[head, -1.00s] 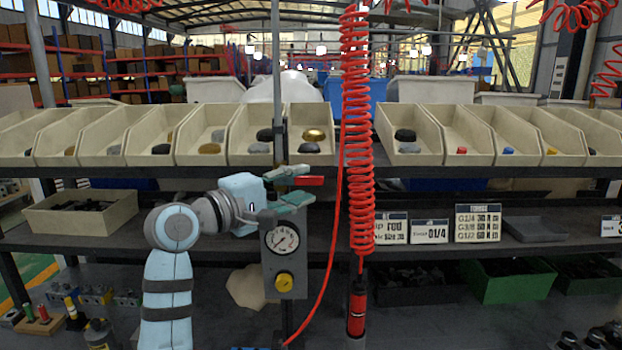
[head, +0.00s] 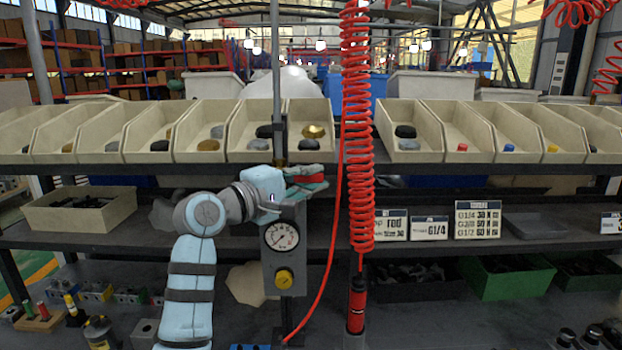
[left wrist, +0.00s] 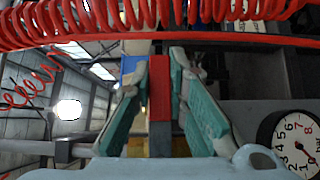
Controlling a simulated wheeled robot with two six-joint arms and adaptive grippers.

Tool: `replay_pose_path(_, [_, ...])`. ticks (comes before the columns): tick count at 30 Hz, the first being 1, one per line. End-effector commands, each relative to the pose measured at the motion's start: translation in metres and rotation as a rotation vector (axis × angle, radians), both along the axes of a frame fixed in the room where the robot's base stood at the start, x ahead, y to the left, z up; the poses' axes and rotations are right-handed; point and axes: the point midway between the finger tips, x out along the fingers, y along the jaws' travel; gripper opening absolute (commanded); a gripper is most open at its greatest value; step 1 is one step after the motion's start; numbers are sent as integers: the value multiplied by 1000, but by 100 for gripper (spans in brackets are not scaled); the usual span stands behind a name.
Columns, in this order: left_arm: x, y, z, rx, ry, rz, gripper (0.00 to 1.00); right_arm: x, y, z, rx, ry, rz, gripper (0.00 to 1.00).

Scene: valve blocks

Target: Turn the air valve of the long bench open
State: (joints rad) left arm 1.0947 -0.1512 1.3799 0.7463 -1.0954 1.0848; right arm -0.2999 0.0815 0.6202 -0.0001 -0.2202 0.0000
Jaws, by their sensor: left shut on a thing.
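The air valve's red lever handle (head: 312,179) is at the top of a grey regulator box, partly hidden by my fingers. In the left wrist view the red handle (left wrist: 160,95) lies between my two green-padded fingers. My left gripper (head: 308,180) is shut on the handle, reaching in from the left. The grey box carries a round pressure gauge (head: 282,236) and a yellow knob (head: 284,279). The gauge also shows at the right of the left wrist view (left wrist: 293,143). My right gripper is not in view.
A red coiled air hose (head: 358,130) hangs just right of the valve, with a red tool (head: 356,305) at its end. A thin red hose curves beside the box. A grey vertical pipe (head: 276,70) rises above the valve. Beige bins (head: 203,133) line the upper shelf.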

Motion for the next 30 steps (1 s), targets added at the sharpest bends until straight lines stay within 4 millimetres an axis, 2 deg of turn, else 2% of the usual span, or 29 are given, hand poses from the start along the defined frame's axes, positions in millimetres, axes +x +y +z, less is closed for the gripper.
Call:
replay_pose_path(11, [0, 0, 4, -69, 3, 0, 0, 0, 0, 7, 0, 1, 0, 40])
replay_pose_path(21, [0, 2, 18, -300, 4, -1, 0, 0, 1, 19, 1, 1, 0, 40])
replay_pose_path(30, [1, 7, 27, -503, 4, -1, 0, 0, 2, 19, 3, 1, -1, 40])
